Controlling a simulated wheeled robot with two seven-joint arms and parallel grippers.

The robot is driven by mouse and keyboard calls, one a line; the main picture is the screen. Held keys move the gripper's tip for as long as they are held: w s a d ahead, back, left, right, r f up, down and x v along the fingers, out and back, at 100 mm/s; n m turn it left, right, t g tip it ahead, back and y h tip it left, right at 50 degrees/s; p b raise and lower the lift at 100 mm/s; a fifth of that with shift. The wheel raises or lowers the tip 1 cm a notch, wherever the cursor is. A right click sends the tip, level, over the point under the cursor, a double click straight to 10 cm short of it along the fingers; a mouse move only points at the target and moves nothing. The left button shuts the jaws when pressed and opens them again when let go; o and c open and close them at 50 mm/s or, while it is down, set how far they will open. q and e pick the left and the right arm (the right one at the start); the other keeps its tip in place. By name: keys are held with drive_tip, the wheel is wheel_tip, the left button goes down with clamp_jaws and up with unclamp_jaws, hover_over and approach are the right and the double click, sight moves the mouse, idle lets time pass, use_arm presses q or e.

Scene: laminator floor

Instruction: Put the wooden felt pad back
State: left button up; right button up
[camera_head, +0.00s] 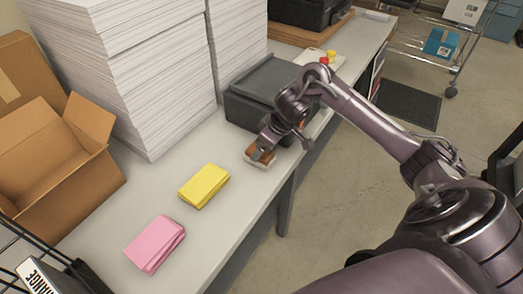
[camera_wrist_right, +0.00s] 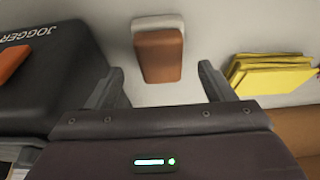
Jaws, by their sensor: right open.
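The wooden felt pad (camera_wrist_right: 158,54) shows in the right wrist view as a brown block with a pale felt layer, lying on the light table. In the head view the pad (camera_head: 262,163) is near the table's front edge, partly hidden by my right gripper. My right gripper (camera_wrist_right: 160,84) is open, with a finger on either side and the pad ahead between them. It also shows in the head view (camera_head: 262,154), reaching down over the pad. My left gripper is not in view.
A dark jogger machine (camera_head: 268,92) stands just behind the pad. Yellow sheets (camera_head: 203,185) and pink sheets (camera_head: 155,244) lie to its left on the table (camera_head: 210,240). Tall paper stacks (camera_head: 130,75) and an open cardboard box (camera_head: 60,165) stand along the back.

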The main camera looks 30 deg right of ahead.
drive_tip(key=p+v, duration=0.1)
drive_tip(key=v, duration=0.6)
drive_tip(key=shift+s+r, duration=0.2)
drive_tip(key=shift+r, duration=0.15)
